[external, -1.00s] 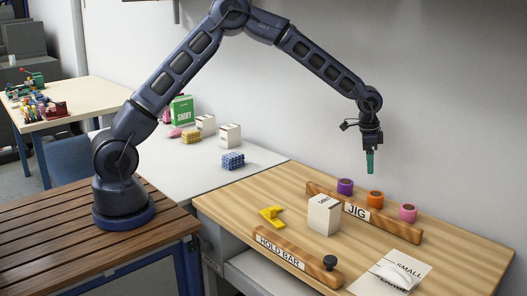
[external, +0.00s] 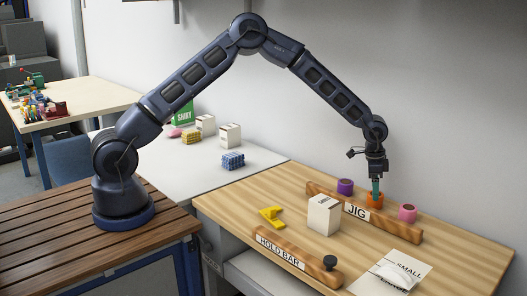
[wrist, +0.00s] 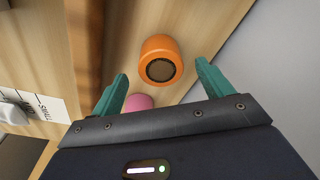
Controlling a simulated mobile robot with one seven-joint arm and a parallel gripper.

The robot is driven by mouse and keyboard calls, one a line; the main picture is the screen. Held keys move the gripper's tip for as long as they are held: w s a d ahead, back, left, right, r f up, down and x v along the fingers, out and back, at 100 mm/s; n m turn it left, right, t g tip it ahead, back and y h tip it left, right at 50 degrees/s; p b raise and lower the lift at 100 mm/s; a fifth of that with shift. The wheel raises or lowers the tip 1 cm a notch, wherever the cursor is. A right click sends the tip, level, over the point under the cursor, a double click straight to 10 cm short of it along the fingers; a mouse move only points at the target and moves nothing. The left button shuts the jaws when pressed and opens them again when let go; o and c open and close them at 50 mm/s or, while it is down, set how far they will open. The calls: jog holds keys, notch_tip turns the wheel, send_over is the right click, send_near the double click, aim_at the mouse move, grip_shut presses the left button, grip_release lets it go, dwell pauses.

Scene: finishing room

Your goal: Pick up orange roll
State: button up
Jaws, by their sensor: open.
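The orange roll (external: 374,199) stands behind the JIG bar (external: 333,208), between a purple roll (external: 345,187) and a pink roll (external: 407,212). In the wrist view the orange roll (wrist: 160,61) shows its dark round top, just beyond and between the fingertips. My gripper (external: 376,187) points down over the orange roll, its teal fingers overlapping the roll in the external view. In the wrist view my gripper (wrist: 162,80) is open, with nothing between its fingers. Whether a finger touches the roll, I cannot tell. The pink roll (wrist: 138,102) is partly hidden behind my gripper.
A white box (external: 324,215), a yellow piece (external: 271,216) and the HOLD BAR (external: 290,255) with a dark knob lie in front of the jig. A sheet marked SMALL (external: 415,268) lies at the right. The wall is close behind the rolls.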

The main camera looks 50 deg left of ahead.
jog(key=f, duration=0.3)
jog(key=shift+w+d+f, duration=0.2)
jog(key=shift+f, duration=0.15)
jog(key=c, duration=1.1)
